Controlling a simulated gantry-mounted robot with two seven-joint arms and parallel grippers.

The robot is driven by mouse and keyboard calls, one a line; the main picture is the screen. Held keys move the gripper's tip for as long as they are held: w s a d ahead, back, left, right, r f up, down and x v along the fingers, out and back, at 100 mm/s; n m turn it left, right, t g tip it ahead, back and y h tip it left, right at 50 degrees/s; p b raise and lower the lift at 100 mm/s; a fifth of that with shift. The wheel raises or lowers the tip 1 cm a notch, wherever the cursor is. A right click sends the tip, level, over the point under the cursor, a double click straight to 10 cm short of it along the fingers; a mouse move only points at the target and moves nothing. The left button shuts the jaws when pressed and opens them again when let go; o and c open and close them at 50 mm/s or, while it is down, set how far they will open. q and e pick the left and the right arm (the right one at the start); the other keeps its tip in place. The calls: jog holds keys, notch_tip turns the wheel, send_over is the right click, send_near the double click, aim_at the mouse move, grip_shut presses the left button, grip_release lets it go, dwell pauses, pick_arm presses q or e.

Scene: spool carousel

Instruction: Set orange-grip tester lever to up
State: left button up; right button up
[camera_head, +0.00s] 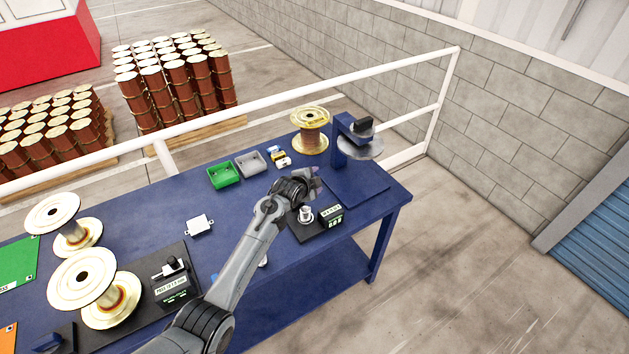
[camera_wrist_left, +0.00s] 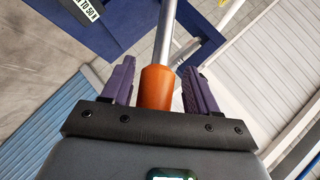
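My left gripper (camera_head: 315,181) is over the right part of the blue table, just in front of the blue stand. In the left wrist view, the orange grip (camera_wrist_left: 157,88) of the tester lever lies between the two purple fingers (camera_wrist_left: 159,82). Narrow gaps show on both sides of the grip, so the gripper looks open around it. The lever's grey metal rod (camera_wrist_left: 165,35) runs from the grip to the top edge of that view. In the head view the lever is not discernible behind my gripper, and its angle cannot be told. My right gripper is not in view.
A blue stand with a grey disc (camera_head: 363,146) and a gold spool (camera_head: 310,140) stand behind my gripper. A black scale unit (camera_head: 330,215) sits in front of it. Green (camera_head: 224,175) and grey (camera_head: 250,164) bins are to the left. A white rail (camera_head: 310,84) runs behind the table.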

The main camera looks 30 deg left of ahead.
pick_arm(q)
jog(key=shift+s, duration=0.15)
jog(key=shift+s+r, duration=0.3)
jog(key=shift+s, duration=0.15)
jog(key=v, duration=0.9)
jog(key=shift+s+r+b, duration=0.15)
jog(key=shift+s+b, duration=0.1)
jog(key=shift+b, duration=0.15)
